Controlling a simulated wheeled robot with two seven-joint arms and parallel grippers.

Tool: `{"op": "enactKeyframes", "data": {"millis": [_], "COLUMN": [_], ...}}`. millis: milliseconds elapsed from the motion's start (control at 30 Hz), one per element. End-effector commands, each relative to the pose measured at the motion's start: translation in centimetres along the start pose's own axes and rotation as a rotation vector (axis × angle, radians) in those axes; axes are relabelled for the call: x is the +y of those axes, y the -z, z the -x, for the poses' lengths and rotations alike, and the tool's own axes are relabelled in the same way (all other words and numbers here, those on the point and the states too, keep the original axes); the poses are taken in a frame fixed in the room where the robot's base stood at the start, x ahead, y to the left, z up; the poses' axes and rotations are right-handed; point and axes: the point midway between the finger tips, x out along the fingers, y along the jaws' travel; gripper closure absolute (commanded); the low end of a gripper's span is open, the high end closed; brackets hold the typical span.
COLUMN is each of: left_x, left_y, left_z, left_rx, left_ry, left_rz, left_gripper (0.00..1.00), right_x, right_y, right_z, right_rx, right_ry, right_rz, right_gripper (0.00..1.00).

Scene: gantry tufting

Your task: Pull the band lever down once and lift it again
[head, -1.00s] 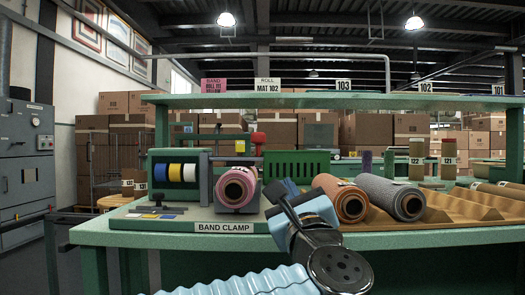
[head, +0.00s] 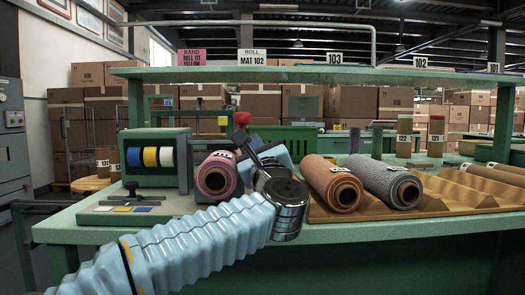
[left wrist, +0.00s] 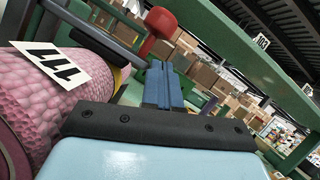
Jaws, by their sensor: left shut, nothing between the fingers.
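The band lever, with a red knob (head: 243,118) on top, stands raised at the back of the band clamp bench, beside the pink roll (head: 217,175). In the left wrist view, the red knob (left wrist: 160,22) is just beyond the fingertips. My left gripper (head: 246,143) is shut and empty, just below and in front of the knob in the head view. Its blue fingers show in the left wrist view (left wrist: 158,84), and I see a small gap to the knob there. The lever's lower part is hidden behind my gripper. My right gripper is not in view.
A green clamp housing (head: 155,157) with blue, yellow and white bands stands left of the pink roll. An orange roll (head: 331,182) and a grey roll (head: 385,181) lie on a brown cradle to the right. A green shelf (head: 300,75) runs above the bench.

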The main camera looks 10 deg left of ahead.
Motion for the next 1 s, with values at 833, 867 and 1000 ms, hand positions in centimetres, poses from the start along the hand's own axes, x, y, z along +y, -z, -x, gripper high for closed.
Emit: {"op": "enactKeyframes", "data": {"millis": [833,867,1000], "left_x": [-0.1,-0.1,-0.3], "left_y": [-2.6,-2.7,-3.6], "left_z": [-2.1,-2.1,-2.5], "left_rx": [-0.002,-0.003,-0.002], "left_ry": [-0.009,-0.013,-0.037], "left_rz": [0.025,0.032,0.090], "left_gripper": [1.00,1.00,1.00], "right_x": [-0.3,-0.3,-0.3], "right_y": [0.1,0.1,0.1], "right_z": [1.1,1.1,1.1], "right_rx": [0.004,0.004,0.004], "right_ry": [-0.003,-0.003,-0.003], "right_rz": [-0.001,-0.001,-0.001], "right_gripper": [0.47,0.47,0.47]}}
